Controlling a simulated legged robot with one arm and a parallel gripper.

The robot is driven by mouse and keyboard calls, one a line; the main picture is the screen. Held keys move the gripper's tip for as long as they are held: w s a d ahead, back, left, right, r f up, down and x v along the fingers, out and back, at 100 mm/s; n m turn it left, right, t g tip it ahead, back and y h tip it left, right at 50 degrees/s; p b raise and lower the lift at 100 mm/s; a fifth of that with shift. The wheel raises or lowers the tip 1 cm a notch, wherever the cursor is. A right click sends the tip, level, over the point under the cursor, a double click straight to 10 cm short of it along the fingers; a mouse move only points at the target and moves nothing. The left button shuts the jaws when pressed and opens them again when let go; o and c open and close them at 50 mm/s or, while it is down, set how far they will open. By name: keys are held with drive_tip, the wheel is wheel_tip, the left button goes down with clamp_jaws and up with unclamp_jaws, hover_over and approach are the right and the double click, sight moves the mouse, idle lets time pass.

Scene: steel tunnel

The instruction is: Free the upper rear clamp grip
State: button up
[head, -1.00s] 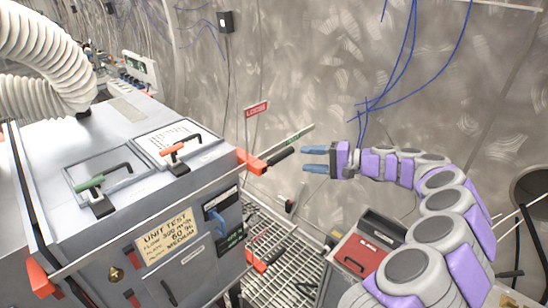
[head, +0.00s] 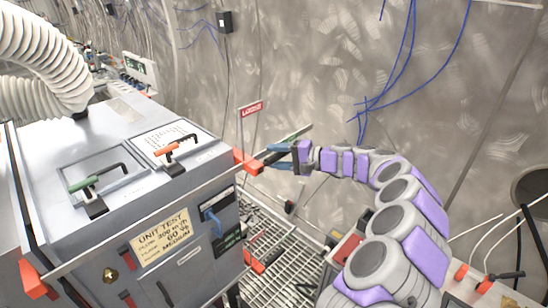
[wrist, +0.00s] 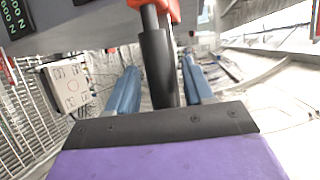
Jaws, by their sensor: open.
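The upper rear clamp grip is a black handle (wrist: 158,68) on a red-orange bracket (head: 246,161), at the right corner of the grey unit (head: 110,150). The handle sticks out from the unit toward my gripper (head: 284,154). In the wrist view, my gripper (wrist: 160,80) has its two blue fingers apart, one on each side of the handle. Gaps show between fingers and handle, and the fingers look open around it. In the head view, the fingers partly cover the handle's outer end.
The unit's top carries a green-handled latch (head: 84,184) and a red-handled latch (head: 172,151). A red tag (head: 251,109) stands behind the clamp. Grating (head: 285,250) lies below, with a red-topped box (head: 347,248) under my arm. A pale panel (wrist: 72,86) shows left of the fingers.

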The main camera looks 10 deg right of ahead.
drive_tip(key=shift+d, duration=1.05)
drive_tip(key=shift+c, duration=1.7)
drive_tip(key=shift+a, duration=1.15)
drive_tip(key=c, duration=0.4)
drive_tip(key=shift+s+a, duration=0.1)
clamp_jaws()
drive_tip(key=shift+d, duration=0.25)
